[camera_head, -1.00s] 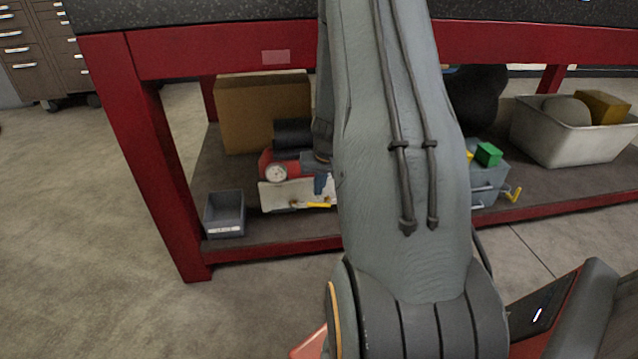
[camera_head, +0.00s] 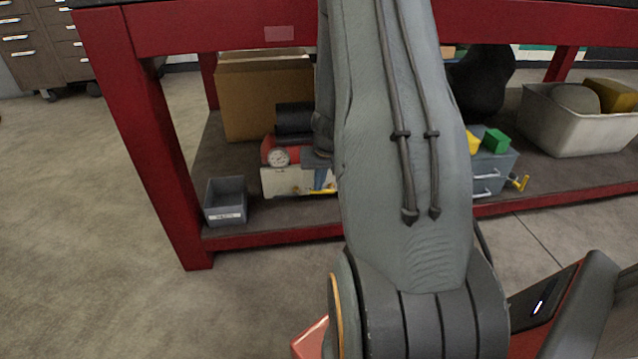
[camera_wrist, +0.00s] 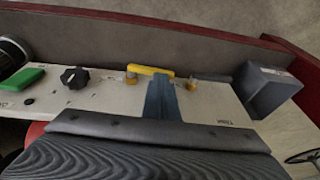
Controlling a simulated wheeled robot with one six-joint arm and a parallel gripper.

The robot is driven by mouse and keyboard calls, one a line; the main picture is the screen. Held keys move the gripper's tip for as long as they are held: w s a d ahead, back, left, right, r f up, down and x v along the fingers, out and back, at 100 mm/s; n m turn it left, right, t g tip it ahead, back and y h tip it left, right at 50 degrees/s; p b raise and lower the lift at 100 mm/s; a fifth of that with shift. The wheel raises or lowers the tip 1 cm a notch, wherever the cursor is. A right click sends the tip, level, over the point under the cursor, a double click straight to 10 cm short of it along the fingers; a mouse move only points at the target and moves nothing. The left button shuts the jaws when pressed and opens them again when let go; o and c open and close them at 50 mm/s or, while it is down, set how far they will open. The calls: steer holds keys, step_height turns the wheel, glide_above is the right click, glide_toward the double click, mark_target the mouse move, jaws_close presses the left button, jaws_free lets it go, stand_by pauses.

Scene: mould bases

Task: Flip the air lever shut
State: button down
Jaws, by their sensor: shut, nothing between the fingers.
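The air lever (camera_wrist: 148,69) is a yellow handle lying roughly along the far edge of a pale panel (camera_wrist: 103,92) in the wrist view. Brass fittings sit near its left end and to its right. My gripper (camera_wrist: 161,80) is shut and empty, its blue fingers pointing at the lever's right half. The fingertips overlap the lever's near edge in the picture; I cannot tell if they touch. In the head view the panel (camera_head: 285,182) is on the low shelf, with blue fingers (camera_head: 319,179) in front, partly hidden by my arm.
A black knob (camera_wrist: 75,77) and a green switch (camera_wrist: 23,78) are left of the lever. A grey bin (camera_wrist: 268,92) stands at the panel's right end in the wrist view. A red table frame (camera_head: 150,150) surrounds the shelf, with a cardboard box (camera_head: 262,100) behind.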

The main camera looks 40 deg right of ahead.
steer(key=shift+w+a+f+b, duration=0.15)
steer(key=shift+a+f+b, duration=0.25)
steer(key=shift+f+b, duration=0.3)
steer(key=shift+a+r, duration=0.1)
steer(key=w+a+p+v, duration=0.1)
steer(key=w+p+v, duration=0.1)
steer(key=p+v, duration=0.9)
steer(key=v, duration=0.4)
steer(key=shift+w+r, duration=0.2)
steer(key=shift+a, duration=0.15)
